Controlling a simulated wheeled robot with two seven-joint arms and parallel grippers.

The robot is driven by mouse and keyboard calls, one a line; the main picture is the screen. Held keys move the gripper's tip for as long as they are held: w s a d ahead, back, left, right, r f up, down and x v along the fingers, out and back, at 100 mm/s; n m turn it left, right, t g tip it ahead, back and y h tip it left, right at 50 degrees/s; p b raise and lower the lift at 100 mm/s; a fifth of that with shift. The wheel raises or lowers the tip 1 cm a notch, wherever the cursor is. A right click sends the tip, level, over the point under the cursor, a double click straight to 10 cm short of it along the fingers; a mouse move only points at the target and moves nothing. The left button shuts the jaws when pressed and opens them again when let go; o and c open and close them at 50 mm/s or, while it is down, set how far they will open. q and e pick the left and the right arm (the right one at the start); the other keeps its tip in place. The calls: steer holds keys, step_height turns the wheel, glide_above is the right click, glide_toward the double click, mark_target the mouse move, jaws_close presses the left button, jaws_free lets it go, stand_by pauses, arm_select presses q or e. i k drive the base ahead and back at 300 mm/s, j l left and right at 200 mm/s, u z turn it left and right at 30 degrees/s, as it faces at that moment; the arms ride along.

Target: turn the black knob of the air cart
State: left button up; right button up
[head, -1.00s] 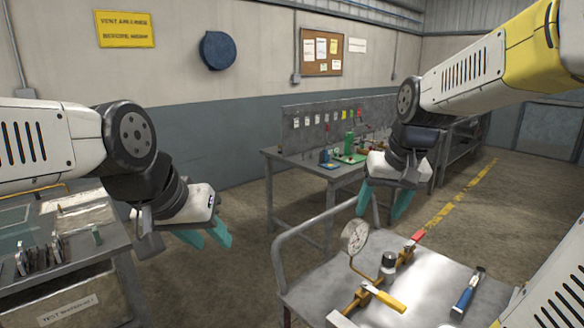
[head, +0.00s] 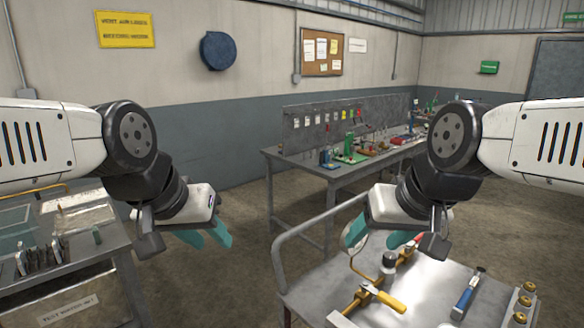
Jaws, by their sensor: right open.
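The air cart (head: 425,312) stands at the lower right, with a grey top and a tubular rail. On it is a yellow and brass pipe assembly with a black knob (head: 389,261) on a pale base. A yellow-handled lever (head: 390,301) lies in front of the knob. The round gauge is mostly hidden behind my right gripper. My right gripper (head: 378,238) is open and empty, its teal fingers pointing down, appearing just above the knob in the picture; I cannot tell the depth gap. My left gripper (head: 206,237) hangs open and empty at left, away from the cart.
A blue-handled tool (head: 467,295) lies on the cart, and brass fittings (head: 523,302) stand at its right edge. A grey workbench (head: 345,172) with small parts stands behind. Another bench (head: 75,275) with a glass-lidded case is at left. Floor between them is clear.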

mark_target(389, 258)
steer(key=k+j, duration=0.35)
steer(key=k+l+u, duration=0.1)
steer(key=k+l, duration=0.15)
steer(key=k+l+u, duration=0.1)
steer(key=k, duration=0.4)
steer(key=l, duration=0.5)
steer(key=k+l+u, duration=0.1)
steer(key=l, duration=0.35)
steer(key=k+l, duration=0.1)
steer(key=l, duration=0.4)
steer(key=l+u, duration=0.1)
steer(key=l, duration=0.4)
steer(key=k, duration=0.05)
